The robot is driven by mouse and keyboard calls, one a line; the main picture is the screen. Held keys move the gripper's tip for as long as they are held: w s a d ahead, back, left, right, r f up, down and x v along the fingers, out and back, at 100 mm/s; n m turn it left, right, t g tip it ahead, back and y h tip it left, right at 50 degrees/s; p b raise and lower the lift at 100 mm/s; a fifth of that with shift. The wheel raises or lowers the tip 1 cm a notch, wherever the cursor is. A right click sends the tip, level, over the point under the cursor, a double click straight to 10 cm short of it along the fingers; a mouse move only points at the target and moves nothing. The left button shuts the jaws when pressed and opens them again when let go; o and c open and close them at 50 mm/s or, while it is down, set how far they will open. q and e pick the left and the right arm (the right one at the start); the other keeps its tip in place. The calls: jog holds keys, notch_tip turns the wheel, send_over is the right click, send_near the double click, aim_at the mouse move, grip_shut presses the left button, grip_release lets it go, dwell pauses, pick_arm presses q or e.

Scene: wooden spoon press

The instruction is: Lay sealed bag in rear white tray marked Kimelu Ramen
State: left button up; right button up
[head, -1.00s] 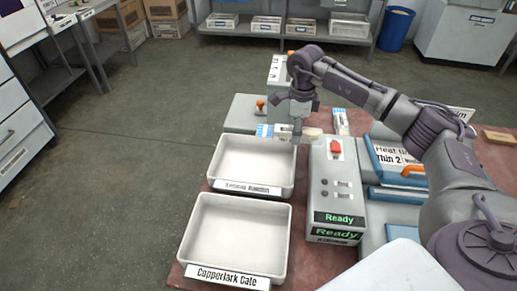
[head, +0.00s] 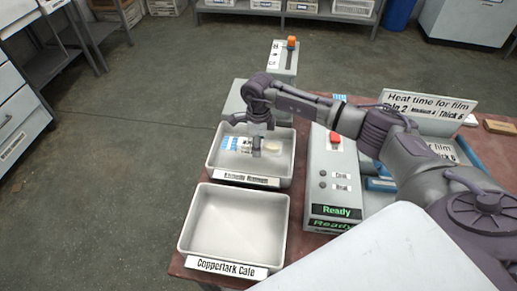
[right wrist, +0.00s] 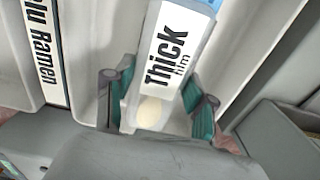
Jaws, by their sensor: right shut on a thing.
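The sealed bag (head: 232,144) is clear with a blue and white end, and a pale wooden spoon end shows in it. In the right wrist view the bag (right wrist: 165,45) carries a label reading "Thick film". My right gripper (head: 257,152) is shut on the bag, its green-padded fingers (right wrist: 158,108) on either side of it. It holds the bag low inside the rear white tray (head: 213,160), labelled Kimelu Ramen. I cannot tell whether the bag touches the tray floor. My left gripper is not in view.
The front white tray (head: 284,225), labelled Copperlark Cafe, is empty. A grey sealer box (head: 332,185) with a red switch and green "Ready" displays stands right of the trays. A heat-time sign (head: 428,104) stands farther right. Open floor lies to the left.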

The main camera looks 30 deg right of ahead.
notch_tip(320, 180, down, 3)
jog(key=shift+f+p, duration=0.2)
jog(key=shift+p, duration=0.3)
jog(key=shift+f, duration=0.25)
jog(key=shift+f, duration=0.2)
jog(key=o, duration=1.1)
jog(key=shift+r, duration=0.1)
jog(key=shift+c, duration=0.2)
jog(key=shift+r, duration=0.1)
